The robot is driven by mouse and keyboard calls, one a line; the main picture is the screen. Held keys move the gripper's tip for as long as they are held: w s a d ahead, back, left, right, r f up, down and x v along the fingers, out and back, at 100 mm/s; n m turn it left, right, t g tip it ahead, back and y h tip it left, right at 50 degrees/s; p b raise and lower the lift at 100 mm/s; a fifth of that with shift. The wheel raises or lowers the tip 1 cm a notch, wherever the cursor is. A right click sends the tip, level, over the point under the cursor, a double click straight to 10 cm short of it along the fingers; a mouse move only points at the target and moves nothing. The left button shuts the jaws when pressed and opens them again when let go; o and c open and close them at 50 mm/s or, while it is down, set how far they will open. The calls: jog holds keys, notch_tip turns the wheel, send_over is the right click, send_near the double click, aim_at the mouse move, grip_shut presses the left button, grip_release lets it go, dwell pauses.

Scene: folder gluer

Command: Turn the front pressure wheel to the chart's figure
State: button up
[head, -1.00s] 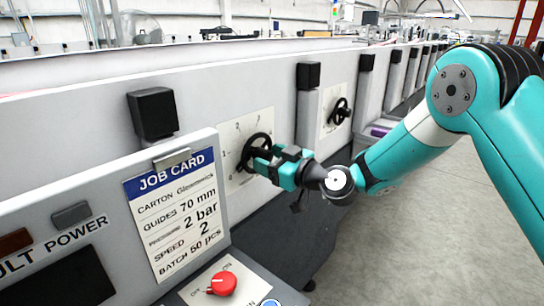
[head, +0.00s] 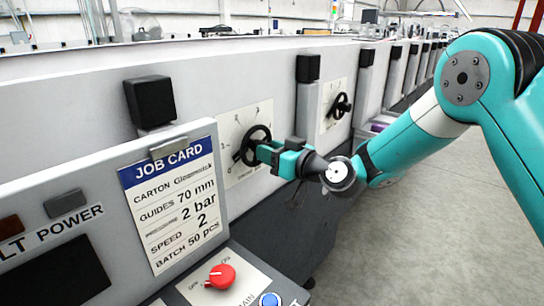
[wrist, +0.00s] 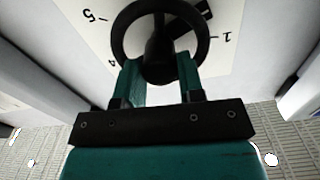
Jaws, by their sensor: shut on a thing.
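The front pressure wheel is a black handwheel (head: 257,146) on a white dial plate (head: 237,128) on the machine's grey side. It also shows at the top of the wrist view (wrist: 119,36), with a dark hub in its middle. The plate's figures 5, 4 and 1 show upside down or tilted there. My gripper (head: 262,152) is shut on the wheel, with its teal fingers (wrist: 158,80) either side of the rim or hub. The job card (head: 172,200) reads pressure 2 bar, guides 70 mm, speed 2. The wheel's pointer is too small to read.
A second black handwheel (head: 341,106) on its own plate stands farther along the machine. Black boxes (head: 150,102) jut from the side. A red knob (head: 221,277) and a blue button (head: 270,299) sit on the near panel. Grey floor at right is clear.

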jog(key=m, duration=1.6)
jog(key=shift+s+a+m, duration=0.1)
jog(key=shift+m, duration=0.3)
dwell(0.3)
jog(key=o, duration=0.9)
